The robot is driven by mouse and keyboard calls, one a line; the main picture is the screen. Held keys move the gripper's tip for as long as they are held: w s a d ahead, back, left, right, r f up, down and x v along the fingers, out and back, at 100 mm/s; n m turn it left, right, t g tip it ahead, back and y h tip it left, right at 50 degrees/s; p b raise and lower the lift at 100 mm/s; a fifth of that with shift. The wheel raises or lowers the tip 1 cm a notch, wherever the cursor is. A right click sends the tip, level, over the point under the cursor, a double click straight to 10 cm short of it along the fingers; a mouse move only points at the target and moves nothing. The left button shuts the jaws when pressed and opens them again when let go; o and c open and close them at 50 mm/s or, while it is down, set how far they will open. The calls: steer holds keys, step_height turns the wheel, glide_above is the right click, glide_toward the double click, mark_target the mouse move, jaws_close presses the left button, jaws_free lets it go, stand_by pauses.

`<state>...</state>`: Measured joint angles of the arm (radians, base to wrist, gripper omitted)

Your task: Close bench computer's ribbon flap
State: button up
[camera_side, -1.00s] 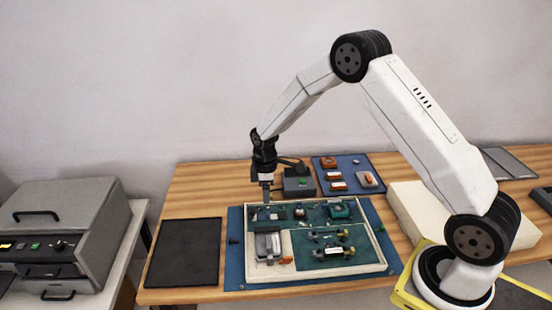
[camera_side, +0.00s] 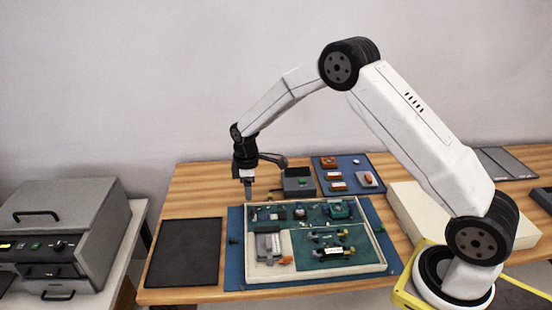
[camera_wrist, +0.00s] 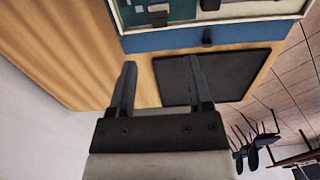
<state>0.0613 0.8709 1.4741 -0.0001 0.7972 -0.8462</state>
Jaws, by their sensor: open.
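The bench computer (camera_side: 247,265) is an open, cream-framed case with green boards, lying on a blue mat (camera_side: 234,270). In the wrist view its edge (camera_wrist: 215,15) shows at the top, ahead of my fingers. I cannot make out the ribbon flap for certain; small connectors on the board are too small to tell apart. My gripper (camera_side: 248,197) hangs pointing down above the back left corner of the case. In the wrist view my gripper (camera_wrist: 158,72) has its two fingers well apart with nothing between them.
A black tray (camera_side: 185,252) lies left of the blue mat. A dark box (camera_side: 298,183) and a blue mat with small parts (camera_side: 345,172) are behind the case. A grey machine (camera_side: 65,235) stands at far left. Bare wood (camera_side: 200,190) lies at the back left.

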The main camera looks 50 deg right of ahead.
mark_target(250, 211)
steer(key=shift+f, duration=3.9)
